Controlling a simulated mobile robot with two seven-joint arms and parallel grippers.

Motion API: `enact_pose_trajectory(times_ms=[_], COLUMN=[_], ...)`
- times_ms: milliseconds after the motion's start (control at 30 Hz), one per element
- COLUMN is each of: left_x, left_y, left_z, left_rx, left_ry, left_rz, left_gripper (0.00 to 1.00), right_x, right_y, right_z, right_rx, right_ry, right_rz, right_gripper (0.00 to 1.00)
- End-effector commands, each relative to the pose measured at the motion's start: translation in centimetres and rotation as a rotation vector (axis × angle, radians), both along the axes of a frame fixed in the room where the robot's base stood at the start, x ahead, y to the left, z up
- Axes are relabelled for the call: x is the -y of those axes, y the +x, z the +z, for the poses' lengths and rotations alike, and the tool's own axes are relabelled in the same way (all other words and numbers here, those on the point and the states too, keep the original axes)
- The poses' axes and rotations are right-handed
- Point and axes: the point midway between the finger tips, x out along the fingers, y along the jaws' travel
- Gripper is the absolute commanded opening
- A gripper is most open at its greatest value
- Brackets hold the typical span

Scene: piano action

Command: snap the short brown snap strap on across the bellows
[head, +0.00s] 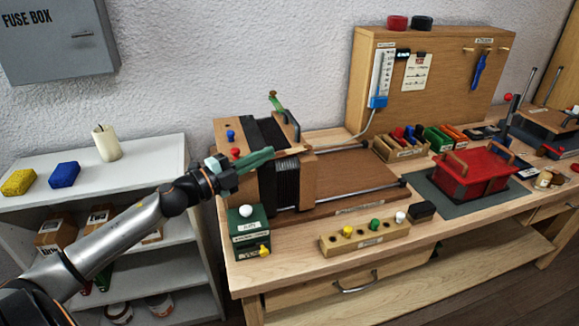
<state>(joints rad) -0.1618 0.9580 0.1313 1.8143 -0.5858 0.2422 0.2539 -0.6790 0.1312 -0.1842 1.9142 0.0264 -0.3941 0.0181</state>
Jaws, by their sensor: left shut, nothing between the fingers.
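The bellows (287,182) is a black pleated block between wooden end boards, standing on the workbench. A short tan-brown strip (293,151), which looks like the snap strap, lies at the top front edge of the bellows. I cannot tell whether its ends are fastened. My left gripper (270,154) reaches in from the left with green fingers shut and empty. Its tips are at or just beside the left end of the strip; contact is unclear. The fingers hide part of the bellows top and left board. My right gripper is not in view.
A green box (247,230) with a white knob and a wooden peg block (364,237) stand in front of the bellows. Metal rails (355,192) run right from it. A red case (470,172) sits farther right. A white shelf (130,172) stands left.

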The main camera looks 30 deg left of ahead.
Motion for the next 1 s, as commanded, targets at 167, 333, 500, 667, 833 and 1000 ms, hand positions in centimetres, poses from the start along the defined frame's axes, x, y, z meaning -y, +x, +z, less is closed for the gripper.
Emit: enact_pose_trajectory(times_ms=[167,333,500,667,833,1000], left_x=[-0.56,-0.72,-0.73,-0.73,-0.72,-0.69], left_y=[0.25,0.33,0.34,0.34,0.35,0.44], left_z=[0.05,0.02,0.0,0.0,0.06,0.36], left_rx=[0.001,0.001,0.001,0.001,0.0,0.0], left_ry=[0.0,0.0,0.0,0.0,0.0,0.0], left_rz=[0.0,0.0,0.0,0.0,0.0,0.0], left_gripper=[0.0,0.0,0.0,0.0,0.0,0.0], right_x=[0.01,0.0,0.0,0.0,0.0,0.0], right_y=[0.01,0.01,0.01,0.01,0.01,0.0], right_z=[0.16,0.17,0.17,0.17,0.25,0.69], right_rx=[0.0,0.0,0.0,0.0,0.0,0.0], right_ry=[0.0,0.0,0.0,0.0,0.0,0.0], right_rz=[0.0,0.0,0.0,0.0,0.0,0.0], right_gripper=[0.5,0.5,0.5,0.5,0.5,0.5])
